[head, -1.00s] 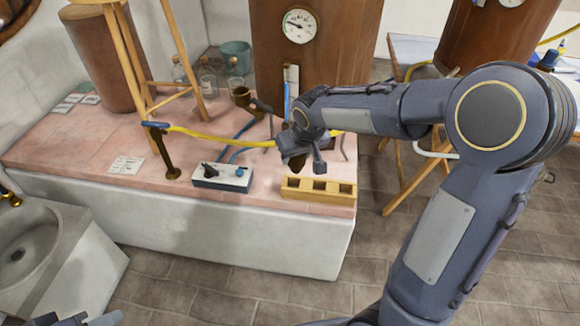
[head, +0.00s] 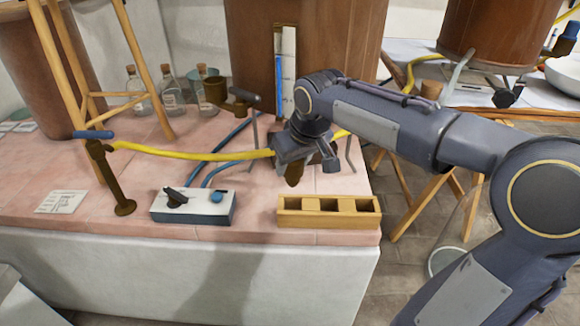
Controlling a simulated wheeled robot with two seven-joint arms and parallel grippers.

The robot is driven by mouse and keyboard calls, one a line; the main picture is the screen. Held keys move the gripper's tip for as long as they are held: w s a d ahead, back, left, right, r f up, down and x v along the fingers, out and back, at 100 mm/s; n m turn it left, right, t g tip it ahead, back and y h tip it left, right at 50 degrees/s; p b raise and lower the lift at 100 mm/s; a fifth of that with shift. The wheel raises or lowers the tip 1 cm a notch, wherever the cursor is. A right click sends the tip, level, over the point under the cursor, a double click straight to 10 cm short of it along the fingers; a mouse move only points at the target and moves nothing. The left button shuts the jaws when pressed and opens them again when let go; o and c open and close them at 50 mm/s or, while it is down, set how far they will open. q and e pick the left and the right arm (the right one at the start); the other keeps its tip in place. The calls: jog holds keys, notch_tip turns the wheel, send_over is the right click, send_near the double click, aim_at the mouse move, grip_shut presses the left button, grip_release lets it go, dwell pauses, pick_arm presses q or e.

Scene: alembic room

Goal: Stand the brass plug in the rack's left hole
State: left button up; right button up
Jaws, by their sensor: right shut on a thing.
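The brass plug (head: 294,175) shows as a dark brownish tapered piece hanging below my right gripper (head: 308,158), which is shut on it. Its upper part is hidden by the fingers. The rack (head: 328,218) is a light wooden block with a row of square holes in its top, near the front right edge of the pink tiled bench. In the picture the plug is just above the rack's left end, apart from it and seemingly farther back. My left gripper is not in view.
A control box (head: 194,206) with a black lever and blue knob stands left of the rack. A yellow hose (head: 200,156) and blue cables run behind it. A brass stand (head: 112,185), glass bottles (head: 170,92) and a copper vessel (head: 345,40) stand on the bench (head: 258,205).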

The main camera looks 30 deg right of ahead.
aim_at(293, 186)
jog(key=shift+f+b, duration=2.25)
jog(key=shift+f, duration=0.15)
jog(key=shift+s, duration=0.1)
jog(key=shift+f+b, duration=0.8)
jog(key=shift+f, duration=0.85)
dwell(0.9)
jog(key=shift+f, duration=0.75)
dwell(2.2)
